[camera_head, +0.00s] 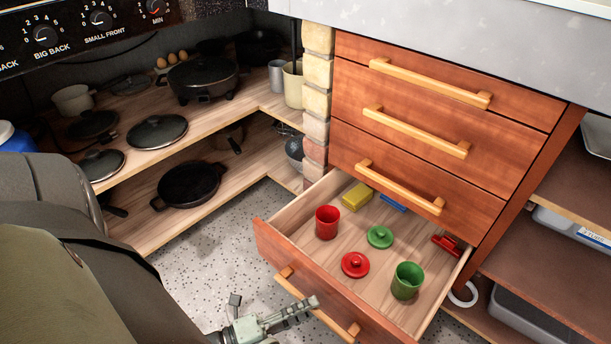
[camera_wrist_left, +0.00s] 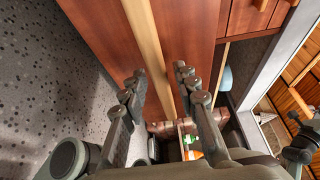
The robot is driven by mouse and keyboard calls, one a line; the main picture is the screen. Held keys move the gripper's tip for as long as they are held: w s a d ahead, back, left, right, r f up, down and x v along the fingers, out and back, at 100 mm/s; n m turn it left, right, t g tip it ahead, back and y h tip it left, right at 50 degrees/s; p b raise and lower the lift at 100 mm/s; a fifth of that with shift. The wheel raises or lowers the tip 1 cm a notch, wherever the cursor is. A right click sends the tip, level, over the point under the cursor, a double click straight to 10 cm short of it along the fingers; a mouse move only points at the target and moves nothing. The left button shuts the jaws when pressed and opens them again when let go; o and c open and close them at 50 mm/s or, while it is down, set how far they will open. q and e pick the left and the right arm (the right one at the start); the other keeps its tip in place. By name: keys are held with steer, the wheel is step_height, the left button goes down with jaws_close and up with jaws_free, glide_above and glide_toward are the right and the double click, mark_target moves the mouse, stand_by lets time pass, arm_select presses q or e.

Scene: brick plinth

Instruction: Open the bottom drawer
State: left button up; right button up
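The bottom drawer (camera_head: 285,257) of the red-brown cabinet is pulled far out, with its inside showing. Its pale wooden bar handle (camera_head: 328,315) is on the front panel, partly covered by a finger of my left gripper (camera_head: 275,302). In the left wrist view, the handle (camera_wrist_left: 150,50) runs between the two spread fingers of my left gripper (camera_wrist_left: 161,84), with gaps visible on both sides. The fingers look open around the bar; whether either touches it, I cannot tell.
The drawer holds a red cup (camera_head: 327,222), green cup (camera_head: 407,281), red lid (camera_head: 355,265), green lid (camera_head: 380,237) and yellow block (camera_head: 357,196). Closed drawers (camera_head: 420,165) are above. Shelves with pans (camera_head: 188,185) stand at left. Speckled floor (camera_head: 215,245) is clear beside the drawer.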

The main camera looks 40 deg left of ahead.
arm_select(q)
steer(key=shift+s, duration=0.1)
steer(key=v, duration=1.1)
steer(key=shift+s+a, duration=0.25)
steer(key=shift+s, duration=0.1)
